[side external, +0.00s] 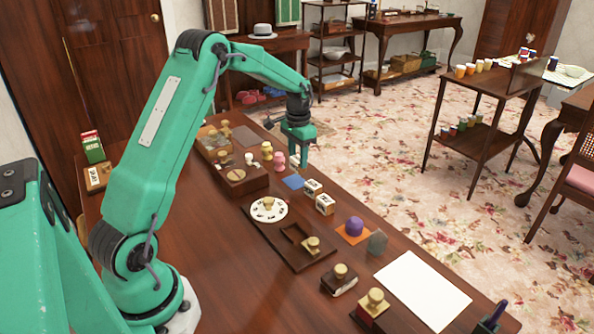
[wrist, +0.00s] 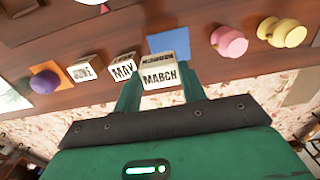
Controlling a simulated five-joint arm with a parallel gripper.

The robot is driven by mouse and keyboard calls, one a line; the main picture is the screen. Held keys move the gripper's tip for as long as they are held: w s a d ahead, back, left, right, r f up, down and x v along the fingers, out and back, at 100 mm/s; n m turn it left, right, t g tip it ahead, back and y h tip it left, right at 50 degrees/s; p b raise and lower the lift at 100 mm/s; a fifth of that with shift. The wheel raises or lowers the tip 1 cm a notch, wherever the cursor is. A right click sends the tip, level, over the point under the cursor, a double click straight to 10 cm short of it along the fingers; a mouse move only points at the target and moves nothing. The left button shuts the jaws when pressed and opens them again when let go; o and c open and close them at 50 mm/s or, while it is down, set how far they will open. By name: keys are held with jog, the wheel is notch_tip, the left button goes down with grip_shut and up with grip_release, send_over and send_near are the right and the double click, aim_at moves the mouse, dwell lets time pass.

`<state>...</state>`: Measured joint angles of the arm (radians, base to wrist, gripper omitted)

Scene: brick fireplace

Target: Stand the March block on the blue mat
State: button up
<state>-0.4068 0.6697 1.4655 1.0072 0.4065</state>
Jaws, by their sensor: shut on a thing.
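The March block (wrist: 160,77), a cream cube with dark lettering, is between the fingers of my gripper (wrist: 161,82) in the wrist view. The gripper is shut on it, with the word MARCH facing the camera and upright in that view. The blue mat (wrist: 168,42) shows just beyond the block, which covers part of it. In the side view the blue mat (side external: 292,182) lies flat on the table, and my gripper (side external: 303,160) hangs just above and behind it. I cannot make out the March block in the side view, nor tell the gap between block and mat.
The May block (wrist: 122,66) and June block (wrist: 84,69) stand left of the mat in the wrist view. Beyond them a purple knob (wrist: 45,82) sits on an orange mat (side external: 341,236). Pink (wrist: 229,41) and yellow (wrist: 284,32) stamps stand right. The table edge is close.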

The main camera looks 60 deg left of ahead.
aim_at(295, 166)
jog(key=shift+w+a+f, duration=0.1)
jog(key=shift+a+f, duration=0.15)
jog(key=shift+a, duration=0.25)
jog(key=shift+a+f, duration=0.25)
jog(key=shift+a, duration=0.2)
jog(key=shift+f, duration=2.05)
jog(key=shift+f, duration=0.1)
jog(key=o, duration=1)
jog(key=shift+c, duration=0.2)
notch_tip(295, 166, up, 12)
jog(key=shift+r, duration=0.15)
